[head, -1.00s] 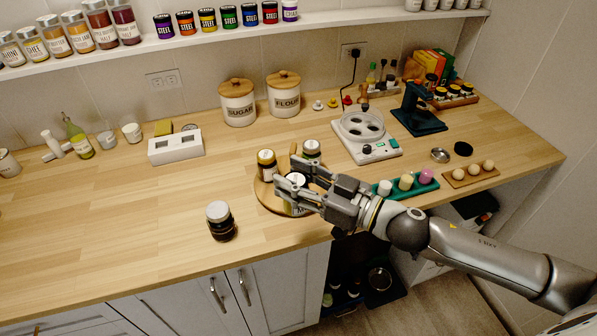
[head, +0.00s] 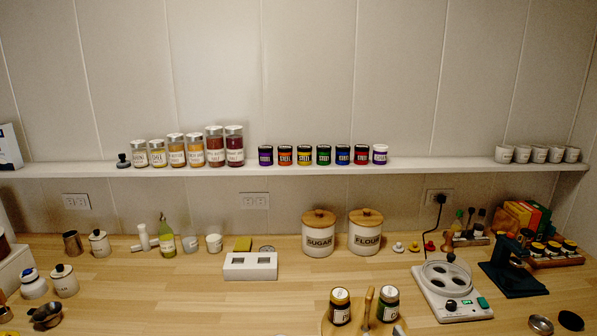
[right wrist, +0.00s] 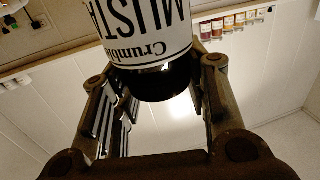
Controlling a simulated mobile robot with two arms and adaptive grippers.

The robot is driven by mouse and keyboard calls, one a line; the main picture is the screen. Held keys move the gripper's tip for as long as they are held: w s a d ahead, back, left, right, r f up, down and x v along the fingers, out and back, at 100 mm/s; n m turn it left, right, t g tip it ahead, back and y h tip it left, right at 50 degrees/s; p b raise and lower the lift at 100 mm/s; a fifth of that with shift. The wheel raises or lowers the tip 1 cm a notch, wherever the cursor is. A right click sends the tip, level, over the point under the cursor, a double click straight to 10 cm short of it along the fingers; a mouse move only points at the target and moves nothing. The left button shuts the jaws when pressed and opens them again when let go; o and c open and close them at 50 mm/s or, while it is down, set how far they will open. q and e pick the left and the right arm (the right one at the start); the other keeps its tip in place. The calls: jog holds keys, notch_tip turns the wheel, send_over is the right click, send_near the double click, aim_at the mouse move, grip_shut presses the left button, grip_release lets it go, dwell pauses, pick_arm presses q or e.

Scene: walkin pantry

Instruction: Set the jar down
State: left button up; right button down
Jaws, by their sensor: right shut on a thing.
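In the right wrist view my right gripper (right wrist: 155,74) is shut on a jar (right wrist: 148,35). The jar has a white label with black print reading "Crumbly" and "MUSTA", upside down in this view, and a dark end between the fingers. Its far end is cut off by the frame edge. Neither gripper shows in the head view. There, a round wooden tray (head: 328,326) with an upright handle (head: 368,305) is partly visible at the bottom edge.
On the counter, a white two-slot box (head: 250,267), sugar canister (head: 318,236), flour canister (head: 365,234) and white round-topped device (head: 450,288) stand behind and beside the tray. A wall shelf (head: 450,164) holds rows of jars. Bare counter (head: 200,300) lies left of the tray.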

jog(key=s+d+f+m+h, duration=0.1)
jog(key=d+f+m+h, duration=0.1)
jog(key=d+m+h, duration=0.15)
jog(key=w+a+r+n+g+y+p, duration=0.1)
jog(key=a+r+n+g+y, duration=0.3)
jog(key=a+n+y, duration=0.3)
jog(key=r+n+y, duration=0.1)
jog(key=n+y, duration=0.1)
jog(key=y, duration=0.2)
jog(key=shift+r, duration=0.15)
dwell(0.3)
